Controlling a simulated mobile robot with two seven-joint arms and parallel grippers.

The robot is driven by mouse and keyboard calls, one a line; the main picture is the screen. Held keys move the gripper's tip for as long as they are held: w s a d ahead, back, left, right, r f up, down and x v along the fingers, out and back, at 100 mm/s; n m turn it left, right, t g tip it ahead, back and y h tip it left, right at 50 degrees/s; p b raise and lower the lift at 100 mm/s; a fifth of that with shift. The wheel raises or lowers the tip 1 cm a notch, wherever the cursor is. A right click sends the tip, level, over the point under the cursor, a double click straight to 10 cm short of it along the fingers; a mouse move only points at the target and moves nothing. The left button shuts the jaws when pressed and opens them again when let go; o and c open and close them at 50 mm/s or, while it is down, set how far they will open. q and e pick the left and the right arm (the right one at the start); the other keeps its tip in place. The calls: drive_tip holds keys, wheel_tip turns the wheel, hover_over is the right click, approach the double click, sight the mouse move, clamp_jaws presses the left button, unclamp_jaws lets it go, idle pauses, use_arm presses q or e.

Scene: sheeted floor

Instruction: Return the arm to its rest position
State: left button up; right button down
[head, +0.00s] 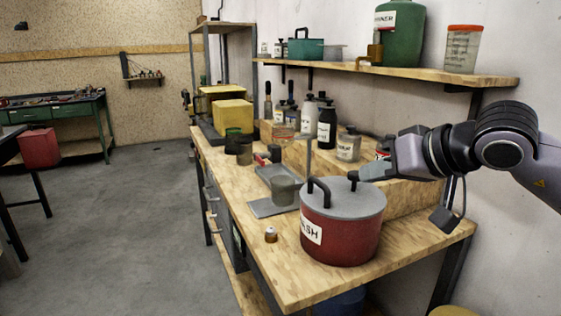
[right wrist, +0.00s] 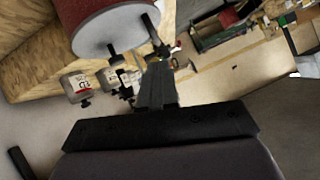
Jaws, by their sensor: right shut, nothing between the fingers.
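My right arm comes in from the right in the head view. Its gripper (head: 368,173) is shut and empty, pointing left above the right part of the wooden workbench (head: 262,262). It is close to the lid of a red pot labelled "ASH" (head: 340,240); I cannot tell whether they touch. In the right wrist view the shut fingers (right wrist: 158,80) show in the middle, with the pot (right wrist: 85,12) and its grey lid beyond them at upper left. My left gripper is not in view.
A small brown-capped item (head: 271,235) lies near the bench's front edge. Grey trays (head: 270,208), bottles (head: 327,125) and a yellow box (head: 232,115) stand further back. A wall shelf (head: 440,72) holds a green container (head: 400,35). The floor (head: 110,220) at left is clear.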

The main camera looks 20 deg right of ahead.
drive_tip(key=s+a+f+m+g+y, duration=0.2)
drive_tip(key=a+f+m+y, duration=0.2)
drive_tip(key=a+m+y, duration=0.45)
drive_tip(key=s+a+f+m+g+y, duration=0.1)
drive_tip(key=s+a+f+m+y, duration=0.1)
drive_tip(key=a+f+m+y, duration=0.6)
drive_tip(key=d+f+m+t+h+p, duration=0.1)
drive_tip(key=d+f+m+t+h, duration=0.2)
drive_tip(key=m, duration=0.8)
drive_tip(key=w+f+m+t+h, duration=0.1)
drive_tip(key=f+m+t+h, duration=0.3)
drive_tip(key=m, duration=0.7)
drive_tip(key=d+f+m+t+h+p, duration=0.15)
drive_tip(key=f+m+h, duration=0.3)
drive_tip(key=m, duration=0.65)
drive_tip(key=s+f+m+g+h, duration=0.3)
drive_tip(key=s+f+m, duration=0.4)
drive_tip(key=f+m, duration=0.2)
drive_tip(key=s+d+f+m+g+h, duration=0.1)
drive_tip(key=s+f+m+g+h, duration=0.2)
drive_tip(key=s+f+m, duration=0.4)
wheel_tip(320, 180, down, 5)
drive_tip(key=m, duration=0.3)
drive_tip(key=shift+s+d+b, duration=0.15)
drive_tip(key=shift+d+b, duration=0.15)
